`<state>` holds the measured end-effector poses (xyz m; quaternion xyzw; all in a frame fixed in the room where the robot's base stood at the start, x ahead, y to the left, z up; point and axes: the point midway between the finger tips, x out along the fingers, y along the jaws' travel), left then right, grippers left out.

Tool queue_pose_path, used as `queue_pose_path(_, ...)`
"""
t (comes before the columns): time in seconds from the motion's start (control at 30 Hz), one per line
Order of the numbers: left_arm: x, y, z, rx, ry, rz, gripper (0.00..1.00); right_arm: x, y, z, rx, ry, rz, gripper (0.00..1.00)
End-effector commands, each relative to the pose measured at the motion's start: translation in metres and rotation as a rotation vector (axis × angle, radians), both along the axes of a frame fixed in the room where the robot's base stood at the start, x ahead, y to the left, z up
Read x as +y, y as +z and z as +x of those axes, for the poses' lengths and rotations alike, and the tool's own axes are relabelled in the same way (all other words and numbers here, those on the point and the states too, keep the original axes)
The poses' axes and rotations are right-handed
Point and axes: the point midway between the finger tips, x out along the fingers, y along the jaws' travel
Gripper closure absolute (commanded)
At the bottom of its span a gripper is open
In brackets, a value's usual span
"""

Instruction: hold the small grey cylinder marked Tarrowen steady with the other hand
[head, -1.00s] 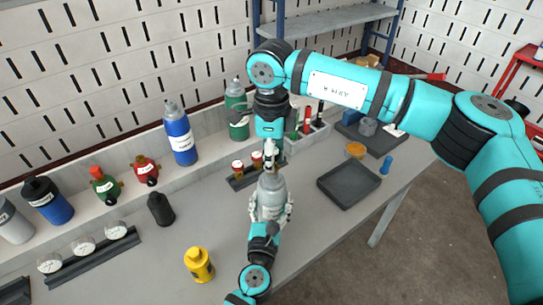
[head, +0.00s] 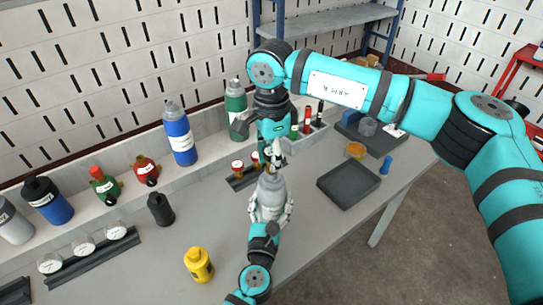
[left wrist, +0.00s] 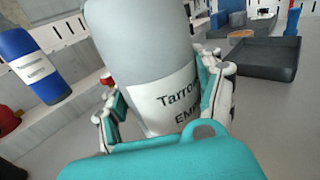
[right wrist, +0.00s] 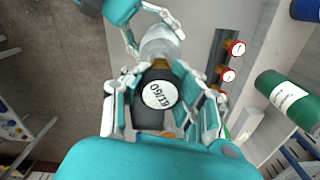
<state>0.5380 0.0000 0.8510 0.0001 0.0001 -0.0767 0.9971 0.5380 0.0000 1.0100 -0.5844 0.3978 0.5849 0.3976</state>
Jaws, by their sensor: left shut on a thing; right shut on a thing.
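The small grey cylinder (head: 271,190) marked Tarrowen stands upright above the front part of the bench. In the left wrist view its white label (left wrist: 165,107) faces me. My left gripper (head: 269,212) is shut around its body, a finger on each side (left wrist: 160,100). My right gripper (head: 272,158) is above the cylinder, pointing down. It is shut on a black round fitting (right wrist: 158,93) with a white printed disc and a brass-coloured part, in line with the cylinder's top (right wrist: 160,45). Whether fitting and cylinder touch is hard to tell.
A rack (head: 243,181) with red-rimmed gauges is just behind the cylinder. A blue bottle (head: 181,138) and a green bottle (head: 236,100) stand on the back ledge. A dark tray (head: 348,185) lies to the right.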

Motion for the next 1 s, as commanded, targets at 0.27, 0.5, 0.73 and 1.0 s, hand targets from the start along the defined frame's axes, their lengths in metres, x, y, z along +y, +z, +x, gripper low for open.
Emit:
queue_pose_path(0.27,-0.0002,0.0007,0.0001,-0.001,0.000,0.001,0.71,-0.0001,0.0007,0.0009,-0.003,0.339,0.001,1.00)
queue_pose_path(0.5,-0.0004,0.0008,0.0000,-0.002,-0.001,0.001,0.71,-0.0001,0.0008,0.0009,-0.003,0.522,0.001,1.00)
queue_pose_path(0.73,-0.0004,0.0008,-0.0001,-0.002,-0.001,0.001,0.71,0.0000,0.0008,0.0009,-0.003,0.526,0.001,1.00)
queue_pose_path(1.0,-0.0005,0.0008,-0.0001,-0.002,-0.001,0.001,0.71,0.0002,0.0011,0.0008,-0.003,0.878,0.002,1.00)
